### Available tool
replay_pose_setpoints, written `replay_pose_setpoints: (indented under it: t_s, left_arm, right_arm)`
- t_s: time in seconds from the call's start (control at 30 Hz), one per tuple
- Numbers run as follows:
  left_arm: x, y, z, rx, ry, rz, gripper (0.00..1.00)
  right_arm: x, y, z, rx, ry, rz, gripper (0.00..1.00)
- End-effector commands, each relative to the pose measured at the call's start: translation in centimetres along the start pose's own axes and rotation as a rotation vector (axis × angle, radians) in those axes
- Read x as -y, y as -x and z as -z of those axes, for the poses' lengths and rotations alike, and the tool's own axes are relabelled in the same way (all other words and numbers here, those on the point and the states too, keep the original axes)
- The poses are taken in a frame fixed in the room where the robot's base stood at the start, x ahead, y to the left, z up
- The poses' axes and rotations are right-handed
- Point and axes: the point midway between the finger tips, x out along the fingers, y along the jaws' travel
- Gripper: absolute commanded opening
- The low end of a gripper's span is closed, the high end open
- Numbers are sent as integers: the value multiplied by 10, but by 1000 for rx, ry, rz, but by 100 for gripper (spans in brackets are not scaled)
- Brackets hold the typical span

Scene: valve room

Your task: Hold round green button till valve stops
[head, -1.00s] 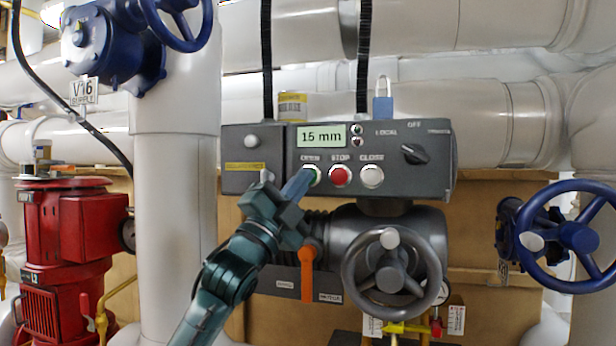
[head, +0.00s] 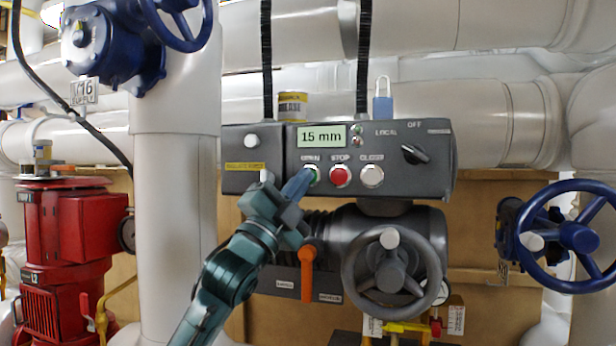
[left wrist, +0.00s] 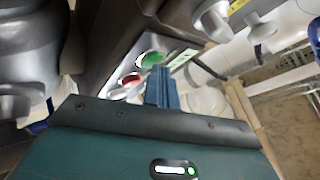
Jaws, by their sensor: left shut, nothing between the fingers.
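The round green OPEN button (head: 313,174) is at the left of a row on the dark grey valve actuator box (head: 270,183). My left gripper (head: 303,179) is shut with nothing between its fingers. Its fingertips are at the green button and partly cover it in the head view. In the left wrist view the blue fingers (left wrist: 162,90) reach up to the green button (left wrist: 152,58); I cannot tell whether it is pressed in. The display (head: 321,136) reads 15 mm. The grey handwheel (head: 360,270) is below the box. My right gripper is not in view.
The red STOP button (head: 340,176) and white CLOSE button (head: 372,176) are close to the right of the green one. A black selector knob (head: 414,154) and blue padlock (head: 382,104) are further right. An orange lever (head: 307,272) hangs below. A red pump (head: 68,240) stands left.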

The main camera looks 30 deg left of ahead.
Motion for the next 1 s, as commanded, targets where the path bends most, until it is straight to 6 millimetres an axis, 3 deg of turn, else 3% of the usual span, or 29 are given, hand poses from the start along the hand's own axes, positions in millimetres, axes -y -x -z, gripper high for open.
replay_pose_setpoints:
  t_s: [1.0]
  left_arm:
    - [-1,0,0,1,0,-1,0]
  right_arm:
    - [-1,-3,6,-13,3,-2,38]
